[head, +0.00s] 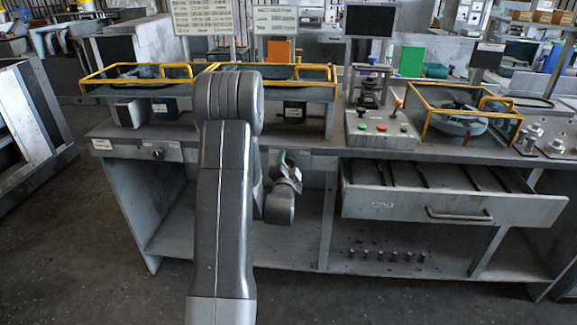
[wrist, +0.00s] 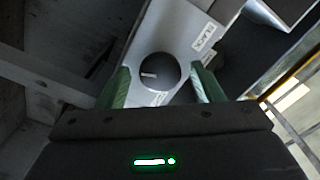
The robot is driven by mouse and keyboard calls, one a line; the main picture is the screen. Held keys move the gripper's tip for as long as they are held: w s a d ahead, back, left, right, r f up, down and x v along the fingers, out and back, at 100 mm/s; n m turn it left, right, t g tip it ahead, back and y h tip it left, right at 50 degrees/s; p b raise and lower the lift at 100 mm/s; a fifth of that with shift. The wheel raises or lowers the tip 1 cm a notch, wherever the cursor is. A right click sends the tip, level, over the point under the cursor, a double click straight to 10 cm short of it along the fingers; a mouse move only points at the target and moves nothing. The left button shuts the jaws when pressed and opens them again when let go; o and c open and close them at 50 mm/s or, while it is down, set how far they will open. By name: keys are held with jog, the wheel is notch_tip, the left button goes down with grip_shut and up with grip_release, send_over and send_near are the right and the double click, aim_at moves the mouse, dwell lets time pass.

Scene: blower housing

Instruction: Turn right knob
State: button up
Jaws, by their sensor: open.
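The right knob (wrist: 160,72) is round and dark with a pale pointer line that points to the left in the wrist view. It sits on a light grey panel (wrist: 185,22) beside a white label. My gripper (wrist: 161,78) is open, with one green finger on each side of the knob in this view and gaps between. I cannot tell whether the fingertips reach around it in depth. In the head view my gripper (head: 282,160) is at the bench front, and the right knob is hidden behind it. The left knob (head: 157,153) shows on the bench's left front.
An open drawer (head: 450,207) juts out to the right of my arm. Yellow guard rails (head: 135,72) and a control box (head: 380,130) with colored buttons stand on the bench top. The lower shelf (head: 190,235) is mostly bare, with several small pegs to the right.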

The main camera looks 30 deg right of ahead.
jog(key=c, duration=1)
jog(key=shift+o, duration=0.2)
jog(key=shift+f+b, duration=0.15)
jog(key=shift+b, duration=0.4)
